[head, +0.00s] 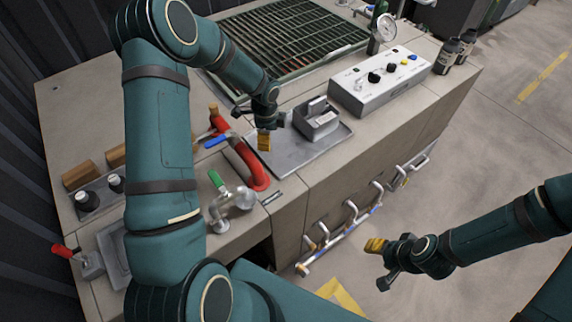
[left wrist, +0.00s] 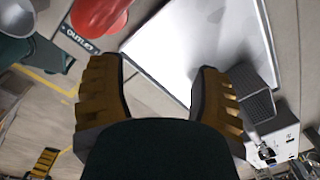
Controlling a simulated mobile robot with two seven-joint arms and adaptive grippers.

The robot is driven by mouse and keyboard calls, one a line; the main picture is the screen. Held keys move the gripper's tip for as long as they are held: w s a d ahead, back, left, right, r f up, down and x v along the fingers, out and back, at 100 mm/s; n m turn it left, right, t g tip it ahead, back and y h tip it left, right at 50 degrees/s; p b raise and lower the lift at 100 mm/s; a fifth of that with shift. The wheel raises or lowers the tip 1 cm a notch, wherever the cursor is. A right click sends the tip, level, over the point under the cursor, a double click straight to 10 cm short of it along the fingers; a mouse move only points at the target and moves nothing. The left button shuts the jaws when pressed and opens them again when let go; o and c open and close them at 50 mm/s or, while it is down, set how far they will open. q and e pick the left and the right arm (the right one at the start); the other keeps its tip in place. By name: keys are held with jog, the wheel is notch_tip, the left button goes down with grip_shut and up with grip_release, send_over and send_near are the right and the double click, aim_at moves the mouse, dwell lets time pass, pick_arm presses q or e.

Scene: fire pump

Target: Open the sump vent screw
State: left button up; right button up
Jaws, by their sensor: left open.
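I cannot make out for certain which part is the sump vent screw; no screw is labelled legibly as such. My left gripper (head: 264,140) hangs over the left edge of a metal tray (head: 290,155), beside the red curved pipe (head: 250,165). In the left wrist view its two yellow-padded fingers (left wrist: 158,95) are spread apart with nothing between them. The tray (left wrist: 190,45) lies beyond the fingertips, and the red pipe (left wrist: 100,14) is at the top left. My right gripper (head: 376,245) is out over the floor, away from the bench; whether its fingers are apart is unclear.
A grey handled block (head: 317,120) stands on the tray. A white control box (head: 380,82) with knobs is behind it, right. A green-handled valve (head: 232,195) and blue lever (head: 216,141) flank the red pipe. A gauge (head: 386,27) stands beside the dark grating (head: 290,40).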

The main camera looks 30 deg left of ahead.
pick_arm(q)
jog(key=s+d+f+n, duration=0.1)
jog(key=d, duration=0.1)
jog(key=s+d+f+n+h, duration=0.1)
jog(key=s+d+f, duration=0.1)
jog(key=d, duration=0.1)
jog(key=s+d+f+n+h, duration=0.1)
jog(key=d+f, duration=0.1)
jog(key=shift+s+d+f+n, duration=0.1)
jog(key=shift+s+d+n, duration=0.2)
jog(key=shift+n, duration=0.1)
jog(key=s+d+f+n+h+b, duration=0.1)
jog(key=s+d+f+n+b, duration=0.2)
jog(key=s+d+n, duration=0.3)
jog(key=s+d+f+n+t+h+b, duration=0.1)
jog(key=s+d+f+n+b, duration=0.3)
jog(key=s+d+n, duration=0.3)
jog(key=shift+s+d+f+n, duration=0.3)
jog(key=shift+s+d+f, duration=0.2)
jog(key=shift+d+f, duration=0.35)
jog(key=c, duration=0.3)
jog(key=shift+a, duration=0.15)
jog(key=shift+c, duration=0.2)
